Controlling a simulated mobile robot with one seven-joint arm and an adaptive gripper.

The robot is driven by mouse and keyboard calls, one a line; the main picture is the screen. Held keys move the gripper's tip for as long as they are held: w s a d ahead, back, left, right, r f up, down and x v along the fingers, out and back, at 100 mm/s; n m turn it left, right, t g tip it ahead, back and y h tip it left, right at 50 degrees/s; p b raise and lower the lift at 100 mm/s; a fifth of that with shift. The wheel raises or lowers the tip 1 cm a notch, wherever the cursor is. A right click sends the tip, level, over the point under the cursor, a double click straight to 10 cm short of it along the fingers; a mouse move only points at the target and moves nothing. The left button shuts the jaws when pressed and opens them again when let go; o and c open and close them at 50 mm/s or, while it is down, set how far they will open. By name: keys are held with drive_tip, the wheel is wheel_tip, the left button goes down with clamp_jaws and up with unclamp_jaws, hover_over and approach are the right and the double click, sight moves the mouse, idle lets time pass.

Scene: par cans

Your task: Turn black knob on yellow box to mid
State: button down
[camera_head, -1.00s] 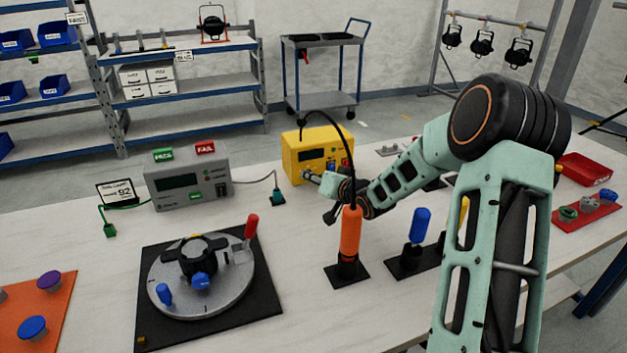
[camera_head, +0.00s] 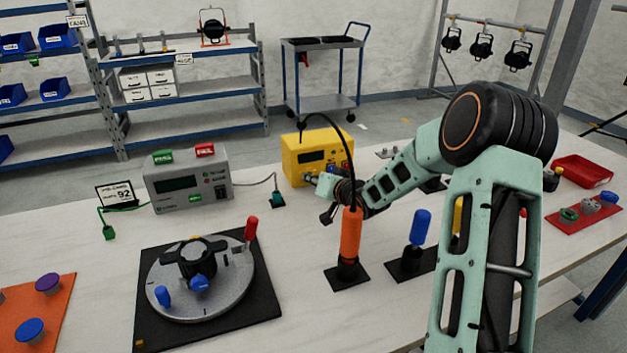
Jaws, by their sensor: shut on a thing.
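The yellow box (camera_head: 300,157) stands at the back of the table, with a dark display and small controls on its front face. My gripper (camera_head: 313,180) is at the lower left of that front face, its fingers small and partly hidden by my wrist. It is shut on what appears to be the black knob, which is mostly hidden between the fingers. The knob's pointer and any marks around it are too small to read.
An orange-handled tool (camera_head: 350,235) stands upright in front of my wrist, and a blue-handled one (camera_head: 421,228) is to its right. A grey tester box (camera_head: 187,180) is left of the yellow box. A round fixture (camera_head: 203,278) sits front left.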

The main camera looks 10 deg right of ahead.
drive_tip(key=shift+a+f+b, duration=0.1)
drive_tip(key=shift+f+b, duration=0.05)
drive_tip(key=shift+b, duration=0.25)
drive_tip(key=shift+n+h+b, duration=0.4)
drive_tip(key=shift+r, duration=0.2)
drive_tip(key=c, duration=1.8)
unclamp_jaws()
drive_tip(key=shift+v, duration=3.8)
